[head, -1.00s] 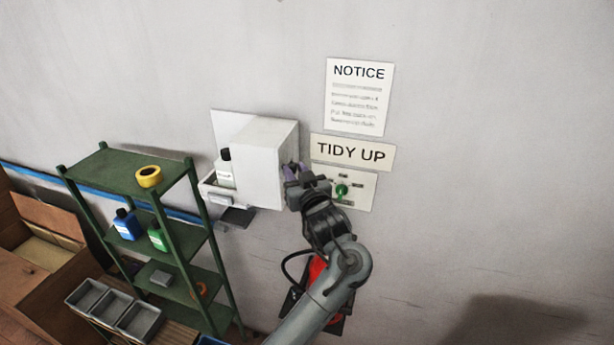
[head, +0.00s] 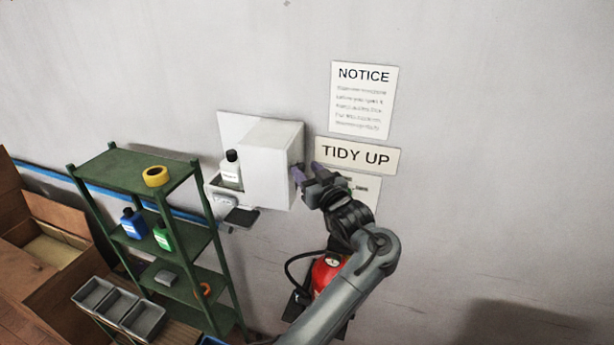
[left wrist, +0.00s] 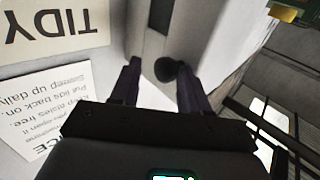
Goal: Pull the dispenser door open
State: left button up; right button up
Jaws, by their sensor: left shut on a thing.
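The white box-shaped dispenser (head: 268,165) is mounted on the wall, with a white bottle (head: 231,172) standing in the tray at its left. My left gripper (head: 307,172) is at the right side of the box, its fingers pointing towards it. In the left wrist view my left gripper's dark fingers (left wrist: 160,85) stand on either side of a round black knob (left wrist: 167,69) in front of a pale surface. The gripper is shut on this knob. The head view does not show the knob clearly. My right gripper is not in view.
A green shelf rack (head: 135,168) with bottles and yellow tape stands left of the dispenser. A TIDY UP sign (head: 355,154) and a notice (head: 364,97) hang at the right. A red extinguisher (head: 326,268) is below, partly behind my arm.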

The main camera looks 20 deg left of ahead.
pick_arm(q)
jog(key=o, duration=0.4)
jog(key=shift+w+a+f, duration=0.3)
jog(key=shift+a+f, duration=0.05)
jog(key=shift+f, duration=0.05)
jog(key=shift+r, duration=0.1)
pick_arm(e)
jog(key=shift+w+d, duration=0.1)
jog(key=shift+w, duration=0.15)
pick_arm(q)
jog(key=shift+s+r, duration=0.1)
jog(key=p+v, duration=0.3)
jog(key=v, duration=0.8)
jog(key=shift+d, duration=0.2)
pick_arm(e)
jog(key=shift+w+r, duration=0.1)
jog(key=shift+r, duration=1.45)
